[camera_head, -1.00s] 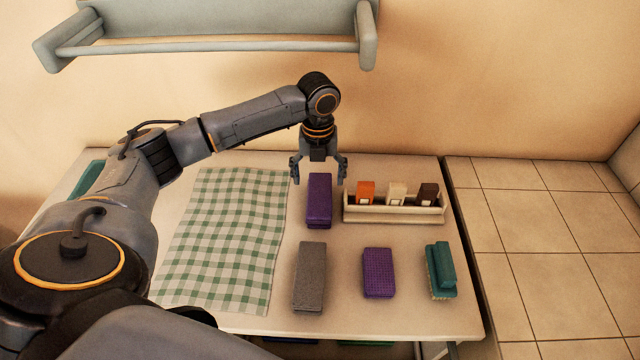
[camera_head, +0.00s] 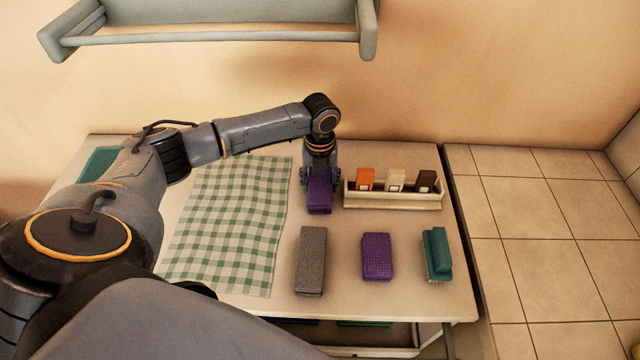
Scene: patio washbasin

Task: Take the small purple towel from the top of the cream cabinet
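A small folded purple towel (camera_head: 320,203) lies on the cream top (camera_head: 345,290), left of a small holder. My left gripper (camera_head: 320,182) is low over its far part, pointing down, with a finger at each long side. The far end of the towel is hidden under the gripper. I cannot tell whether the fingers press on the towel or stand just clear of it. A second purple block-like item (camera_head: 377,257), with a textured face, lies nearer the front. My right gripper is out of view.
A cream holder (camera_head: 393,200) with orange, white and brown items stands close right of the gripper. A grey block (camera_head: 311,262) and a teal brush (camera_head: 438,255) lie in front. A green checked cloth (camera_head: 228,225) covers the left. A rack (camera_head: 215,38) hangs on the wall above.

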